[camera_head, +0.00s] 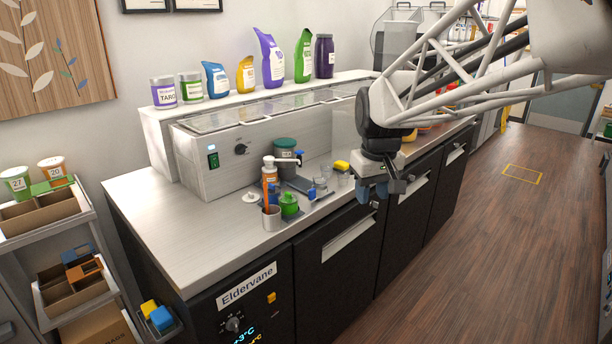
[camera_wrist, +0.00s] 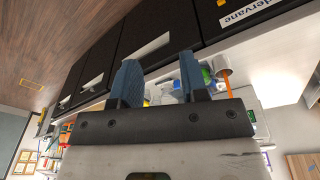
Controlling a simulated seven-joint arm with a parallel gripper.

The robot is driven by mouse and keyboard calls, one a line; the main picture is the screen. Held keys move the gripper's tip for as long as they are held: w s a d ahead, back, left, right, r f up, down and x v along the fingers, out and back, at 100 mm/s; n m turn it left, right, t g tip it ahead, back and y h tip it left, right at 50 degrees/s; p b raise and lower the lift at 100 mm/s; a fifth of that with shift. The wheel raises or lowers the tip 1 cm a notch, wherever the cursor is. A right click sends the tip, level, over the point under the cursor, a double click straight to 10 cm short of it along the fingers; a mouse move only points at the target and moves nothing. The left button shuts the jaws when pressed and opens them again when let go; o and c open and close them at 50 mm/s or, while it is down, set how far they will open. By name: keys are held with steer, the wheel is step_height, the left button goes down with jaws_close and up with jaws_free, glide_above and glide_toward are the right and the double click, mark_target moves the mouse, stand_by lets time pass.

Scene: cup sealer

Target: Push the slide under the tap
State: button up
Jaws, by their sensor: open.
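My gripper (camera_head: 374,192) hangs over the front edge of the counter, with its blue fingers pointing down. In the wrist view its two fingers (camera_wrist: 162,78) stand apart with nothing between them. I cannot clearly pick out a slide or a tap. The metal cup (camera_wrist: 222,66) also shows beyond the fingers in the wrist view.
The counter (camera_head: 155,205) is bare at its left end. A yellow sponge (camera_head: 342,166) and clear cups lie behind my gripper. A long metal housing (camera_head: 225,160) runs along the back, with bottles and tubs on the shelf above. Black cabinet doors are below.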

steer(key=w+a+f+n, duration=0.1)
steer(key=w+a+f, duration=0.1)
steer(key=w, duration=0.7)
steer(key=w+a+f+n, duration=0.1)
steer(key=w+a+n, duration=0.15)
steer(key=w, duration=0.65)
steer(key=n+g, duration=0.2)
glide_above(312, 199)
step_height(312, 199, down, 9)
steer(key=shift+w+f, duration=0.4)
steer(key=shift+w, duration=0.15)
steer(key=shift+f, duration=0.15)
steer(key=shift+f, duration=3.75)
jaws_close()
